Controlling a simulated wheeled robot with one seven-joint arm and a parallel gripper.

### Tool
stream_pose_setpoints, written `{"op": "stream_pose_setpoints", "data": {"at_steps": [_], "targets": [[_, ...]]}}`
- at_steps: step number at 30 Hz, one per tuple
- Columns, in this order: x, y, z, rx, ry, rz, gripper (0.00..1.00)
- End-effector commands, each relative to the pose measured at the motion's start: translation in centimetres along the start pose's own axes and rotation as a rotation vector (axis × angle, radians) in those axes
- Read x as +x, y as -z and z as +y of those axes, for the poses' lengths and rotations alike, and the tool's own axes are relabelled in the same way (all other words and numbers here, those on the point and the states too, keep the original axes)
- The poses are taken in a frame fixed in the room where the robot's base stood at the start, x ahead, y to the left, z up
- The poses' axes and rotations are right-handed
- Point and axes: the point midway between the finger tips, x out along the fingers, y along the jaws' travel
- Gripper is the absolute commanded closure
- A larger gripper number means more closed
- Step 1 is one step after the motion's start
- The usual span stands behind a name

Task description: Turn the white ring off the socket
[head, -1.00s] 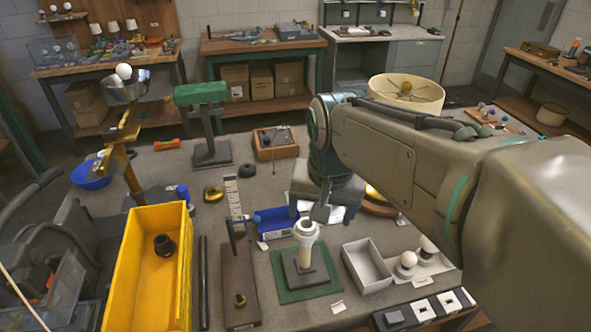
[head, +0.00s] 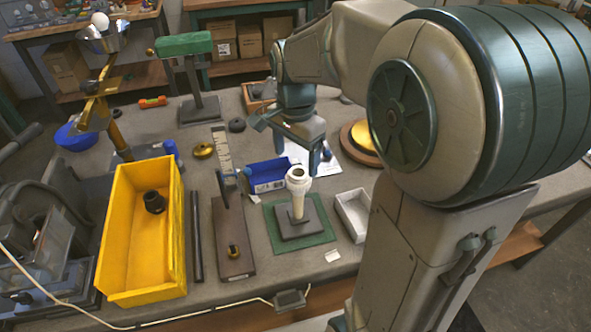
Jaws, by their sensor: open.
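The socket (head: 297,205) stands upright on a dark square base on a green mat (head: 325,233). It is pale and its top is an open, dark-centred mouth. The white ring (head: 299,176) appears as the wider collar around that top; the seam between ring and socket is too small to tell. My gripper (head: 287,146) is open and empty, beyond the socket in the head view and apart from it. Its two fingers are spread to left and right, pointing down toward the bench.
A blue tray (head: 268,187) lies just left of and behind the socket. A white open box (head: 347,221) is close on its right. A brown board with an upright post (head: 232,265) and a yellow bin (head: 114,235) holding a black part stand to the left.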

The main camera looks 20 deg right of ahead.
Motion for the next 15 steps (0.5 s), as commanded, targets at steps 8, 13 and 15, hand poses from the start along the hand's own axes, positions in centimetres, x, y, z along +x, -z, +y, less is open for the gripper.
{"op": "stream_pose_setpoints", "data": {"at_steps": [8, 13, 15], "targets": [[4.6, 0.0, 0.0, 0.0, -0.002, -0.001, 0.22], [5.9, 0.0, 0.0, 0.0, 0.0, 0.0, 0.22], [6.1, 0.0, 0.0, 0.0, 0.001, 0.0, 0.22]]}}
